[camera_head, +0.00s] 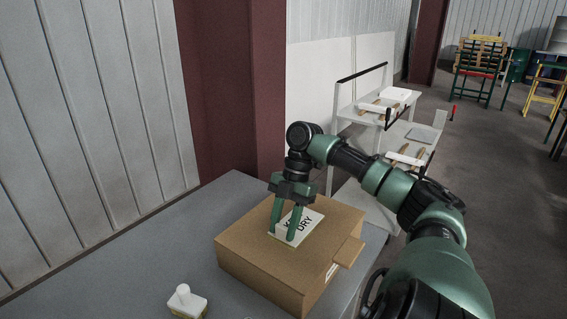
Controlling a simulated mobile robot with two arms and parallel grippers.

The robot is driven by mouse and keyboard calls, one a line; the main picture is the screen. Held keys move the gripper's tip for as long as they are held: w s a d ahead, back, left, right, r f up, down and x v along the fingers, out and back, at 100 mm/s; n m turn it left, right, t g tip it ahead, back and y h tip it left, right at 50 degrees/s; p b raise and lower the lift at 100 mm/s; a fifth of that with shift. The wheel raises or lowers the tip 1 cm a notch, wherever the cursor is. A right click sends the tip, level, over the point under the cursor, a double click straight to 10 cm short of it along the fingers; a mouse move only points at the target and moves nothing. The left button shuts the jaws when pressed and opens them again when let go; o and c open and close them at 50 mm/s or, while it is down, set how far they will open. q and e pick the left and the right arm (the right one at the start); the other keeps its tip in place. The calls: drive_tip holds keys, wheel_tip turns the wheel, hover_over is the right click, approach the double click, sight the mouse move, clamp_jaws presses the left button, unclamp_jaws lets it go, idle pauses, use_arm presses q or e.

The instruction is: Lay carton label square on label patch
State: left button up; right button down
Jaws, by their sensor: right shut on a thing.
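A closed brown carton (255,249) stands on the grey table. The white carton label (311,229) with dark lettering ending in "DRY" is at the carton's top, partly covered by my gripper. My right gripper (283,233) points down over the carton, its two green fingers at the label's left part, and is shut on the label. I cannot tell whether the label touches the carton top or is just above it. The label patch cannot be made out apart from the label. My left gripper is not in view.
A white knobbed tool (186,299) with a yellowish base stands on the grey table (150,262) at front left. A brown flap or block (349,251) sits at the carton's right edge. A white shelf rack (408,133) stands behind my right arm. The table's left part is clear.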

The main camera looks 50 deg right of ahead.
drive_tip(key=shift+f, duration=0.25)
drive_tip(key=c, duration=0.5)
unclamp_jaws()
drive_tip(key=shift+v, duration=3.9)
